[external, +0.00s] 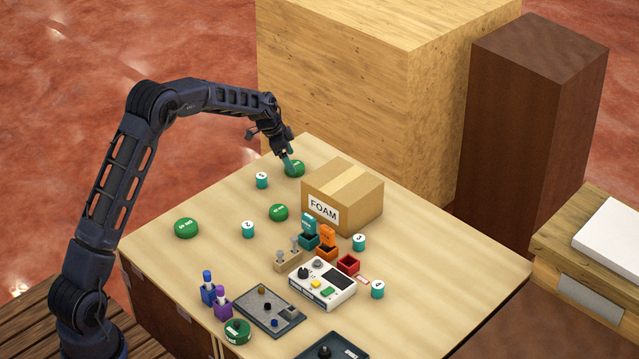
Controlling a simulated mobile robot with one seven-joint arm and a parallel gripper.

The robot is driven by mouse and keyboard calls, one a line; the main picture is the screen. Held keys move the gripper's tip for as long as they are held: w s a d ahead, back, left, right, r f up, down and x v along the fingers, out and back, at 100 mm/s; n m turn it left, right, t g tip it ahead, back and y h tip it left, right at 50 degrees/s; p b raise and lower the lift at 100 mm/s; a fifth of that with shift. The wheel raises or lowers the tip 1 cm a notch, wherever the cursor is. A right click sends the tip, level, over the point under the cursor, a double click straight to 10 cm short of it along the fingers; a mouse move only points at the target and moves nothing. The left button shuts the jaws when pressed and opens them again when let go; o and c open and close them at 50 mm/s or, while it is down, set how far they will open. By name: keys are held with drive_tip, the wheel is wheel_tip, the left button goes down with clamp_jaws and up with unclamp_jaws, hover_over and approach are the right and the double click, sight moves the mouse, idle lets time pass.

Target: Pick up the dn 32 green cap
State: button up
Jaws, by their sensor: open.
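Several round green caps with white lettering lie on the wooden table (420,255). One green cap (296,169) is at the far edge, one green cap (279,212) near the middle, one larger green cap (186,228) at the left, and one green cap (237,332) at the near edge. The lettering is too small to tell which is dn 32. My gripper (288,160) is open, its fingers pointing down right at the far-edge cap and overlapping its left side in the picture. I cannot tell whether they touch it.
A FOAM cardboard box (350,190) stands just right of the far-edge cap. A white and teal cylinder (262,180) stands to its left. Coloured holders, a control box (322,284) and a grey tray (268,311) crowd the near half. The table's left part has free room.

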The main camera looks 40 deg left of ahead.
drive_tip(key=shift+x, duration=1.4)
drive_tip(key=c, duration=1.1)
drive_tip(key=shift+o, duration=0.2)
drive_tip(key=shift+r, duration=0.15)
